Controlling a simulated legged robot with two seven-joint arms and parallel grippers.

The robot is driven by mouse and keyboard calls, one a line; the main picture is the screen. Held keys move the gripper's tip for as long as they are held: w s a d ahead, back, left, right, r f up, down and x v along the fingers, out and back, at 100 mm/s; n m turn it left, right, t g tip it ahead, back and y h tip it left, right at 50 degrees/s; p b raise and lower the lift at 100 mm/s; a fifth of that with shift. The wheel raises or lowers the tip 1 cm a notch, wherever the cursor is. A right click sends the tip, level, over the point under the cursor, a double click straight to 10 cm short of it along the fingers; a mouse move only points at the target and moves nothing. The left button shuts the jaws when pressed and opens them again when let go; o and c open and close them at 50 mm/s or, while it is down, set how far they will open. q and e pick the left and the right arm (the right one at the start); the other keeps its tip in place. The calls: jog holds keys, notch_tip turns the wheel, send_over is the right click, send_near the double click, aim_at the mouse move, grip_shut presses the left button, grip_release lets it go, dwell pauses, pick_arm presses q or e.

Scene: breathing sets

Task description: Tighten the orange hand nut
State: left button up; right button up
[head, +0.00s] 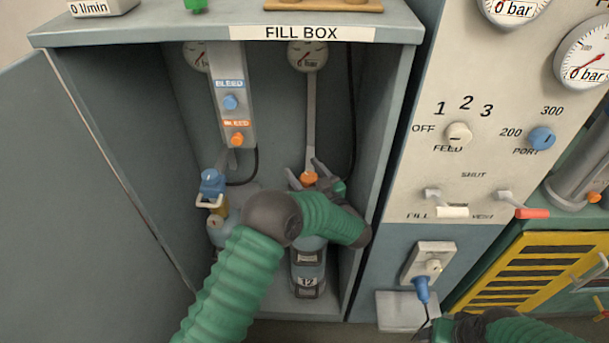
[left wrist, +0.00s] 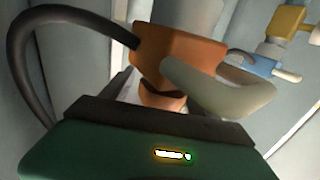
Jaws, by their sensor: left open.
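The orange hand nut (head: 308,179) sits in the fill box, at the lower end of the right-hand hose under a gauge and above the cylinder (head: 308,270) marked 12.
A blue fitting (head: 212,183) on a second cylinder stands at the left inside the box. The bleed panel (head: 232,95) hangs above it. The box side walls are close. A blue plug (head: 422,291) hangs from a socket near my right arm.

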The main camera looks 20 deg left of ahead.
aim_at(305, 174)
pick_arm(q)
notch_tip(305, 174, up, 3)
jog(key=shift+w+r+p, duration=0.1)
jog(key=shift+w+p, duration=0.05)
jog(key=shift+p, duration=0.5)
jog(key=shift+s+d+r, duration=0.15)
jog(key=shift+s+d, duration=0.05)
jog(key=shift+s, duration=0.25)
jog(key=shift+s+d+r, duration=0.15)
jog(key=shift+s, duration=0.3)
jog(key=s+d+r+p, duration=0.1)
jog(key=s+d, duration=0.3)
jog(key=s, duration=0.9)
jog(key=shift+s+p, duration=0.3)
jog(key=shift+p, duration=0.5)
